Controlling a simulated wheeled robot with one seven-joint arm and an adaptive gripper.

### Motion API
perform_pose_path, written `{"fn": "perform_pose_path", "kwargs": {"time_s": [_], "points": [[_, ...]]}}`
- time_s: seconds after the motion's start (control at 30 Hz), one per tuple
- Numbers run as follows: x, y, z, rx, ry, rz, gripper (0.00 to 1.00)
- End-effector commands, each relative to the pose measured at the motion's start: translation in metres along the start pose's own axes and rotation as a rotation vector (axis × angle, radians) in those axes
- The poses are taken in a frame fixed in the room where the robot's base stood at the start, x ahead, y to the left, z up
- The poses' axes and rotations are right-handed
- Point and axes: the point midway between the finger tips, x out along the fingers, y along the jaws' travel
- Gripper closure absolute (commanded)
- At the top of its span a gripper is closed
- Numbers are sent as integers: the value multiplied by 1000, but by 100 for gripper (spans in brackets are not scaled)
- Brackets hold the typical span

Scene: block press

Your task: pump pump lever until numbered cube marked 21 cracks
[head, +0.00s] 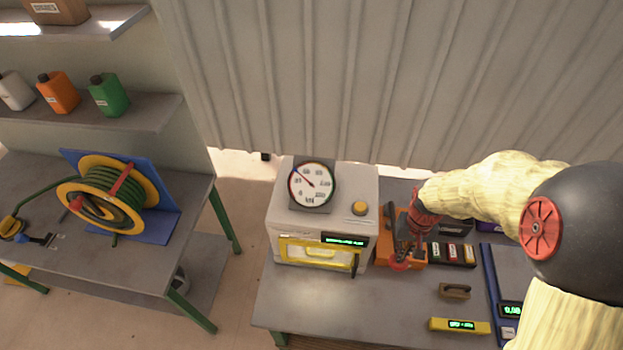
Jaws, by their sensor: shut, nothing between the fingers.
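The press is a pale box (284,240) on the workbench, with a round dial gauge (312,184) on top and a yellow-framed front window (308,253). No numbered cube can be made out through the window. An orange unit (414,263), which looks like the pump, stands against the right side of the press. My red gripper (400,264) points down in front of this orange unit, shut and holding nothing. The gripper and wrist cover much of the unit. I cannot make out the pump lever or whether the gripper touches it.
A black-edged rack of small blocks (452,253), a brown handled item (454,291) and a yellow display bar (459,326) lie to the right. The bench front (330,310) is clear. A hose reel (105,195) stands on the left table.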

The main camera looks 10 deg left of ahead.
Motion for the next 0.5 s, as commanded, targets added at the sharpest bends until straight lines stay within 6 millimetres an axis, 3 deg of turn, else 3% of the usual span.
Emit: {"fn": "perform_pose_path", "kwargs": {"time_s": [0.5], "points": [[-58, 0, 0, 0, 1, 0, 100]]}}
